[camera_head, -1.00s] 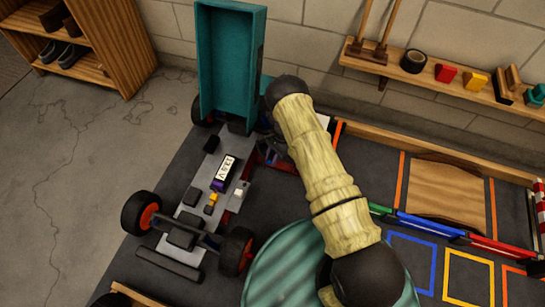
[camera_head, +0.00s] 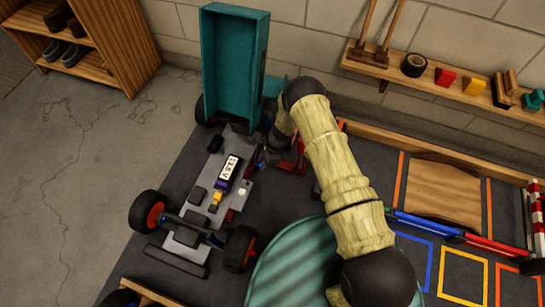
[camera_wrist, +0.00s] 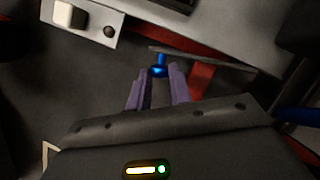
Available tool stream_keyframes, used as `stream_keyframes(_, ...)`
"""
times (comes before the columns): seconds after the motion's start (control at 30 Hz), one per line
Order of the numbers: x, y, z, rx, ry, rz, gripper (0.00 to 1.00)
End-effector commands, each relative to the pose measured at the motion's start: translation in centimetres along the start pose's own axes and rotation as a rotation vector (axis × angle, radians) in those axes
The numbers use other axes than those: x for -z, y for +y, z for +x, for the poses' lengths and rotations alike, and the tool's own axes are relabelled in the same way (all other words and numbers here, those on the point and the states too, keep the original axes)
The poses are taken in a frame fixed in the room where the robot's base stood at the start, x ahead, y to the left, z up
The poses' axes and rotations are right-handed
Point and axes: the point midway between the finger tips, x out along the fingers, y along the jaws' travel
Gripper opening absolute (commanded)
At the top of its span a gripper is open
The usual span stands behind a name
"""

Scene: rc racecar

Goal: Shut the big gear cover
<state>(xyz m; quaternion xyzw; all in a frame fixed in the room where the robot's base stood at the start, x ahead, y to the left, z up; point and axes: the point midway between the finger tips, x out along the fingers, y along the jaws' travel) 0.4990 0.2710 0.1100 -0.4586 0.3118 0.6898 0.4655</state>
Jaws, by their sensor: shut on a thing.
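A blue knob (camera_wrist: 158,70) sits between my gripper's (camera_wrist: 159,80) two purple fingers in the wrist view, and the fingers are closed on it. A thin grey plate (camera_wrist: 215,60), seen nearly edge-on, adjoins the knob; I cannot tell whether this is the big gear cover. The car chassis (camera_head: 222,180) lies on the dark mat in the head view. A tall teal cover (camera_head: 232,70) stands upright, open, at the car's far end. My gripper (camera_head: 268,152) is at the car's right side, partly hidden by my wrist.
A red part (camera_wrist: 202,78) lies beneath the plate. A battery (camera_head: 228,168) and several small blocks sit on the chassis. A wooden ramp (camera_head: 432,190) and coloured bars stand on the mat at right. A wall shelf (camera_head: 450,75) holds tape and blocks. The floor at left is clear.

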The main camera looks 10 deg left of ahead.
Motion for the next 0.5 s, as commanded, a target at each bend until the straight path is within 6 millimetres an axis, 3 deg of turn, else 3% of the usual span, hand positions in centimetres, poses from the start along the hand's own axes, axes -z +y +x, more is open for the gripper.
stream_keyframes(0.5,-1.6,-0.9,0.6,0.083,0.0,0.195,0.0)
